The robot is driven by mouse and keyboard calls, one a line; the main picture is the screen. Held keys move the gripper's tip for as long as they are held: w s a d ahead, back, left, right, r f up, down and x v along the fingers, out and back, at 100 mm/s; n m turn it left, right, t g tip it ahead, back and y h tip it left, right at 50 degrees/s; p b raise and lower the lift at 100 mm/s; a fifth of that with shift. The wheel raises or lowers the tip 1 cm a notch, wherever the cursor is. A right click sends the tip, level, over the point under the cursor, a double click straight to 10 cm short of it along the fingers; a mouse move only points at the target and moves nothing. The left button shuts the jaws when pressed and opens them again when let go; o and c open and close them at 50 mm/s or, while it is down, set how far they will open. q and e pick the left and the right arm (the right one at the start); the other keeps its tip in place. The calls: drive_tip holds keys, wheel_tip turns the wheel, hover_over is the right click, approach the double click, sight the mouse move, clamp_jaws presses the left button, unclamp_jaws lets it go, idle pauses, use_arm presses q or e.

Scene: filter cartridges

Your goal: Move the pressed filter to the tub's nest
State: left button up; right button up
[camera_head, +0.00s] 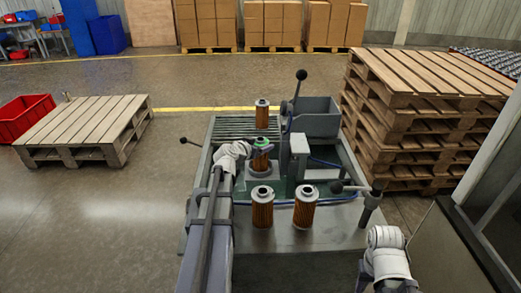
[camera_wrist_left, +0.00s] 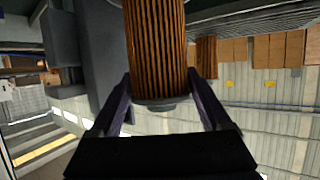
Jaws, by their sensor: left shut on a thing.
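My left gripper (camera_head: 259,152) is shut on a brown pleated filter (camera_head: 260,162) with a green ring around its top. This filter is at the round grey seat (camera_head: 261,171) in the middle of the bench; whether it touches the seat I cannot tell. In the left wrist view the held filter (camera_wrist_left: 157,45) is upside down between the two fingers (camera_wrist_left: 160,108). A grey tub (camera_head: 318,122) stands at the back right of the bench; its nest cannot be made out. Of my right arm only white links show at lower right.
Two filters (camera_head: 262,208) (camera_head: 304,207) stand on the bench's front. Another filter (camera_head: 262,114) stands at the back by the slatted rack (camera_head: 235,128). Stacked pallets (camera_head: 410,130) stand close on the right.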

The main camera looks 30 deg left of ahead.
use_arm(q)
drive_tip(key=shift+r, duration=0.1)
drive_tip(key=shift+f+b, duration=0.35)
drive_tip(key=shift+f, duration=0.05)
drive_tip(key=o, duration=1.3)
drive_tip(key=shift+r, duration=0.1)
drive_tip(key=shift+r, duration=0.15)
drive_tip(key=shift+r+p, duration=0.4)
drive_tip(key=shift+p, duration=0.25)
drive_tip(key=shift+p+v, duration=2.05)
drive_tip(key=shift+v, duration=3.9)
